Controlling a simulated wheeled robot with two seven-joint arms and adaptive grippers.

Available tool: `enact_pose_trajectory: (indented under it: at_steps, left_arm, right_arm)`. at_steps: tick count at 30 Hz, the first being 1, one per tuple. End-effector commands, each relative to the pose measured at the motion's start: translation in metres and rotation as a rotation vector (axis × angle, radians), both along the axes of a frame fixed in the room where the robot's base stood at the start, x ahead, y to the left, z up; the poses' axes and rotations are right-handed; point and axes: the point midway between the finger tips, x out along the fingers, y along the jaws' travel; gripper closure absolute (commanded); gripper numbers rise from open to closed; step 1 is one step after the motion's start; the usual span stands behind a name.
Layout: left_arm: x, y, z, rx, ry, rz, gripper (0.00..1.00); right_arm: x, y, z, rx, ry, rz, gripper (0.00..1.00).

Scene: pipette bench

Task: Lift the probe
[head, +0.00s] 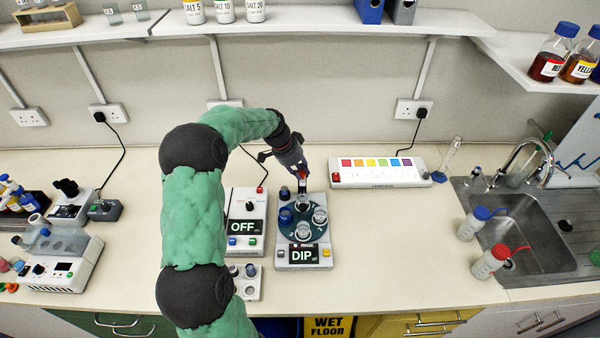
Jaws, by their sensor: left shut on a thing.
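My left gripper (301,174) points down over the back of the dip device (304,256), whose display reads "DIP". It is shut on the probe (302,187), a small dark upright piece above the device's round dark turntable (287,228). Several small clear cups and a blue-topped one stand on the turntable. The probe's lower end is close above a cup at the back; I cannot tell whether it is inside the cup. The gripper fingers hide part of the probe. My right gripper is not in view.
A box reading "OFF" (246,217) stands close left of the device. A strip with coloured squares (377,172) lies behind right. Two wash bottles (474,222) stand by the sink (540,240). The counter between device and sink is clear. A shelf (330,22) runs above.

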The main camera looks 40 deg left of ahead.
Motion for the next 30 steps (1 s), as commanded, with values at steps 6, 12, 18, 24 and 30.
enact_pose_trajectory:
  at_steps: [6, 12, 18, 24, 30]
  left_arm:
    - [0.002, 0.002, 0.004, 0.005, -0.009, 0.003, 0.64]
    - [0.001, 0.002, 0.003, 0.003, -0.006, 0.002, 0.64]
    - [-0.002, 0.004, 0.014, 0.004, -0.008, 0.003, 0.64]
    - [-0.014, 0.010, 0.047, 0.006, -0.010, 0.004, 0.64]
    - [-0.028, 0.017, 0.083, 0.005, -0.010, 0.004, 0.64]
  right_arm:
    - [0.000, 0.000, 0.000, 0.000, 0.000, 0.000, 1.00]
    - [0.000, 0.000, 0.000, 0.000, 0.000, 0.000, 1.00]
    - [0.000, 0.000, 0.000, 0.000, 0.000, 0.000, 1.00]
    - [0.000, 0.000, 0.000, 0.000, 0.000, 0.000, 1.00]
    - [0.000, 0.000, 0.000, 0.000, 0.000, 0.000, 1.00]
